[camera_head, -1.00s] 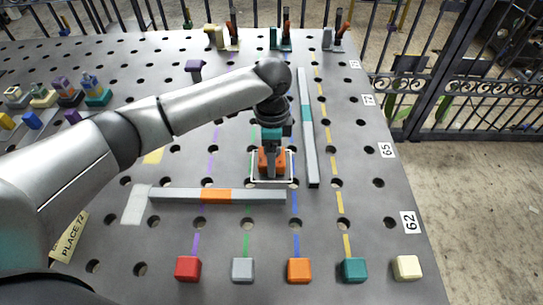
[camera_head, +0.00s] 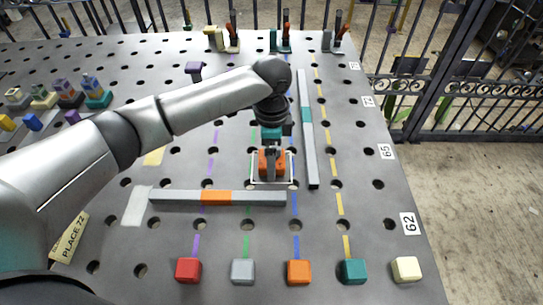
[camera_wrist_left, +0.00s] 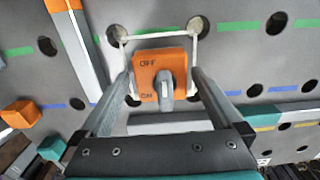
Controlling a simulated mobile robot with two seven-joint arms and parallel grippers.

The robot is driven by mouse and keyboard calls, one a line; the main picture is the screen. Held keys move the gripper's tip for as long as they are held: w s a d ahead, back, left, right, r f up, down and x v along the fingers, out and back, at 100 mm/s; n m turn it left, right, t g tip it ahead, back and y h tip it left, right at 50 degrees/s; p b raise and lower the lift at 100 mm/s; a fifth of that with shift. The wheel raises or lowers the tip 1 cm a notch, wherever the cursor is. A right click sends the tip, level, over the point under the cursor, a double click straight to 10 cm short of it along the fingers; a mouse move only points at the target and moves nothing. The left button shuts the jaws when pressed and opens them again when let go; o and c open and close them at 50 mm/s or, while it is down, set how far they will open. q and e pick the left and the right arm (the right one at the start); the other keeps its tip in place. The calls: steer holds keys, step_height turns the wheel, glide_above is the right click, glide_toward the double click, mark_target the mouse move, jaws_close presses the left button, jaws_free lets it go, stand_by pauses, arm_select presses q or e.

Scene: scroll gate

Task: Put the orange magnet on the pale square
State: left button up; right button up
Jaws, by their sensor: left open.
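The orange magnet (camera_head: 265,165) is a squat block with a grey knob marked OFF and ON. It sits on the perforated table inside a thin white square outline (camera_head: 254,183). The wrist view shows the magnet (camera_wrist_left: 149,62) from above, within that outline (camera_wrist_left: 124,38). My left gripper (camera_head: 271,160) is over it, its open fingers reaching down on either side; whether they touch it I cannot tell. A filled pale square (camera_head: 136,207) lies left of the magnet, at the left end of a grey bar (camera_head: 255,198) with an orange middle. My right gripper is out of view.
Another grey bar (camera_head: 312,158) with a teal middle lies right of the magnet. Several small coloured cubes, including an orange cube (camera_head: 299,272), line the front. Clamps stand at the back (camera_head: 283,38), and small blocks at left. A metal gate (camera_head: 465,100) stands beyond the right edge.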

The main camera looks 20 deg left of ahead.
arm_select(q)
step_height(320, 180, up, 11)
steer(key=shift+r+p, duration=0.15)
steer(key=shift+p, duration=1.05)
steer(key=shift+c, duration=0.2)
stand_by(0.8)
